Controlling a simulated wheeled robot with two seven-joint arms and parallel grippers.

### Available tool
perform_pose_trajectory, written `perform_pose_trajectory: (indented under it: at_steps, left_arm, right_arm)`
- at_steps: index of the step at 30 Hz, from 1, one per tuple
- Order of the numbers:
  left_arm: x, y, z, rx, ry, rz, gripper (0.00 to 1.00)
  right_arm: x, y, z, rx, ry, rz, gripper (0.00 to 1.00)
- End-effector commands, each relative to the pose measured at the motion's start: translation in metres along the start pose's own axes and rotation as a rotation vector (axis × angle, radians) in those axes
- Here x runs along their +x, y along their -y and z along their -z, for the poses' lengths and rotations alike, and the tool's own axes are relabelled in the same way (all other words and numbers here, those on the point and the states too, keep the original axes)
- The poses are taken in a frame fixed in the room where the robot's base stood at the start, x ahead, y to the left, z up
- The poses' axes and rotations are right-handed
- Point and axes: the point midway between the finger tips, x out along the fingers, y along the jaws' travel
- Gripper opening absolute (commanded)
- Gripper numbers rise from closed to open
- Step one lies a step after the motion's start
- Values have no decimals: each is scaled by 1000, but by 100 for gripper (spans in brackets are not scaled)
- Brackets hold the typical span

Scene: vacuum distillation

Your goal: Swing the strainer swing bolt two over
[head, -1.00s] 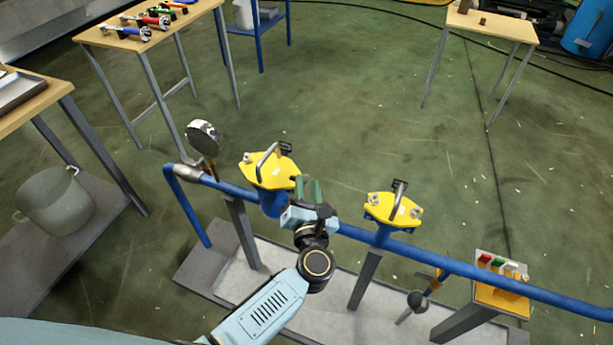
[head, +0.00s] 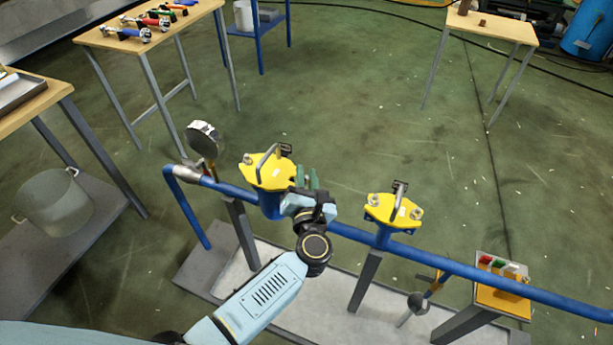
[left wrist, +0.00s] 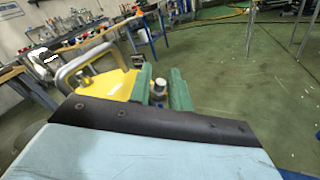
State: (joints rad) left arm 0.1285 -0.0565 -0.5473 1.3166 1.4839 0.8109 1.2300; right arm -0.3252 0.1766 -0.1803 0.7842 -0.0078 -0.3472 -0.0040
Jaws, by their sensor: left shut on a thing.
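Two yellow strainer covers with grey handles top the blue pipe. The left cover (head: 268,172) has my left gripper (head: 307,180) at its right edge. In the left wrist view the green fingers (left wrist: 167,88) stand on both sides of a swing bolt with a pale grey head (left wrist: 159,86), beside the yellow cover (left wrist: 105,88) and its handle (left wrist: 92,66). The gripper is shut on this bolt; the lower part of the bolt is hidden. The right cover (head: 393,210) stands apart from the gripper, with bolt heads at its ends. My right gripper is not in view.
The blue pipe (head: 480,272) runs across over a grey drip tray (head: 308,290). A round gauge (head: 204,138) rises left of the left cover. A box with coloured buttons (head: 502,268) stands at the right. Tables stand behind and left; the floor between is clear.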

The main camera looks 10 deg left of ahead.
Motion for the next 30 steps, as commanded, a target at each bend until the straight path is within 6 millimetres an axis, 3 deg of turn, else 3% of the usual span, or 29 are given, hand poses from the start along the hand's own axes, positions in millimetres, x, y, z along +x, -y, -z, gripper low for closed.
perform_pose_trajectory:
  at_steps: [4,11,30]
  left_arm:
    - [0,-3,0,-41,-21,9,0]
    - [3,-11,-1,-169,-76,38,0]
    - [13,-29,5,-483,-207,112,0]
  right_arm:
    - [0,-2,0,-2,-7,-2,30]
    - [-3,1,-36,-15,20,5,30]
    - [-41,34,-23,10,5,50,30]
